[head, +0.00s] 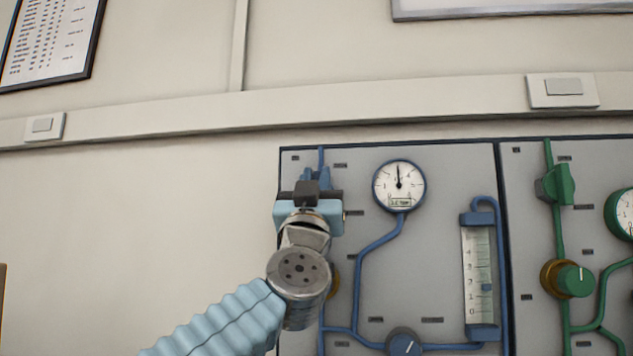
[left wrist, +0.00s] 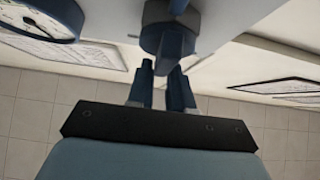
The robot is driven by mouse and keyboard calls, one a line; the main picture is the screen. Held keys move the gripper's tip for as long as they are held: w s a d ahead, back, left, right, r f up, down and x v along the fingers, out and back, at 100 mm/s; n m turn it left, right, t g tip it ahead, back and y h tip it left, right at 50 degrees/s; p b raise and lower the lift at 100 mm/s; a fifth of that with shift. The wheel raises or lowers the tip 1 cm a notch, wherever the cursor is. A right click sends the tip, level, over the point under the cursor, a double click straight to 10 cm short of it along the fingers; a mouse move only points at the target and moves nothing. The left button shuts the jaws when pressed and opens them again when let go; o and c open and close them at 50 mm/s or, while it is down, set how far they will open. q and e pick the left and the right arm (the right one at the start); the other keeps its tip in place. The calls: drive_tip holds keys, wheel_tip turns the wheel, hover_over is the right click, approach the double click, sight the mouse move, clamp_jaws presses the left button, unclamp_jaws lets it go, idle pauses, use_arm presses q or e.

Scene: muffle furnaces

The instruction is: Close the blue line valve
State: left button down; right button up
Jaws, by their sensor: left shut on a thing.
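The blue line valve (head: 318,176) sits at the top left of the grey blue-line panel, on a vertical blue pipe. My left gripper (head: 318,186) is in front of it and hides most of it. The left gripper (left wrist: 164,70) is shut on the valve's handle, with a finger on either side. How far the handle is turned is hard to tell. My right gripper is in neither view.
A blue-rimmed gauge (head: 399,186) is right of the valve, its needle pointing nearly straight up. A flow tube (head: 480,275) and a blue knob (head: 404,342) are on the same panel. A green valve (head: 557,185) is on the panel to the right. Bare wall lies left.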

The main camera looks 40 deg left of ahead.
use_arm(q)
drive_tip(key=shift+w+n+y, duration=0.1)
drive_tip(key=shift+n+y, duration=0.4)
drive_tip(key=shift+s+a+f+n+g+y+p, duration=0.15)
drive_tip(key=shift+n+g+y+p, duration=0.55)
drive_tip(key=shift+n+g, duration=3)
drive_tip(key=shift+s+a+f+n+g+y+p, duration=0.2)
drive_tip(key=shift+n+g+y+p, duration=0.45)
drive_tip(key=shift+n+g, duration=3)
drive_tip(key=shift+a+f+n+g+y+p, duration=0.15)
drive_tip(key=shift+f+n+g+y+p, duration=0.5)
drive_tip(key=shift+n+g, duration=3)
drive_tip(key=shift+r+n+t+h, duration=0.15)
drive_tip(key=shift+r+n+t, duration=0.05)
drive_tip(key=shift+n+t, duration=0.75)
drive_tip(key=shift+r+n+t+h, duration=0.15)
drive_tip(key=shift+n+t, duration=0.6)
drive_tip(key=shift+n, duration=0.3)
drive_tip(key=c, duration=1.1)
unclamp_jaws()
drive_tip(key=shift+a, duration=0.1)
